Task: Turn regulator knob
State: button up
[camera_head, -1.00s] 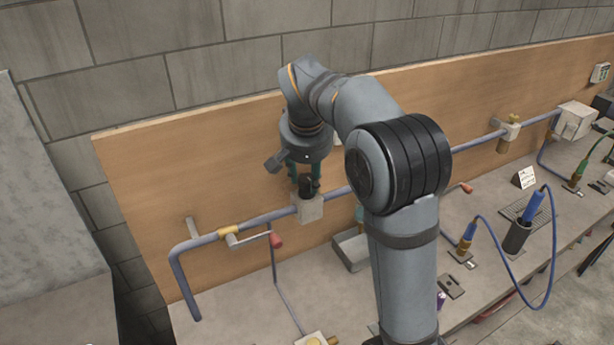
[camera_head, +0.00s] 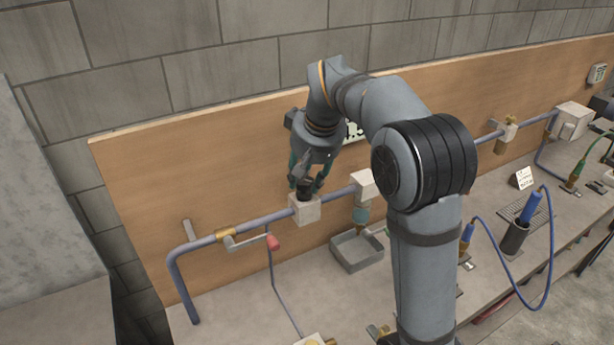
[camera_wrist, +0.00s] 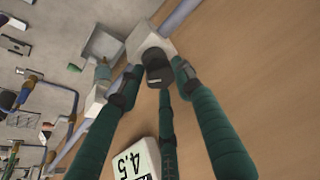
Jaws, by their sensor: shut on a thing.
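The regulator knob (camera_head: 305,187) is a black cylinder on top of a pale square block (camera_head: 306,211) set in the blue pipe. My gripper (camera_head: 304,172) comes down on it from above and is tilted. In the wrist view, its green fingers with dark tips (camera_wrist: 155,75) close around the black knob (camera_wrist: 160,73), with the pale block (camera_wrist: 148,40) just beyond. The fingers hide part of the knob's sides. A white display (camera_wrist: 134,165) reading about 4.5 is near the fingers; in the head view it is mostly hidden behind my arm.
The blue pipe (camera_head: 270,221) runs along the wooden board (camera_head: 160,165). A grey tray (camera_head: 357,252) sits below the pipe to the right, under a second pale block (camera_head: 363,184). The board above the pipe's left part is clear.

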jog(key=shift+w+a+r, duration=0.15)
jog(key=shift+a+r, duration=0.1)
jog(key=shift+r, duration=0.1)
jog(key=o, duration=0.8)
jog(key=shift+o, duration=1.4)
jog(key=shift+a+f, duration=0.1)
jog(key=shift+f, duration=0.1)
jog(key=v, duration=1.2)
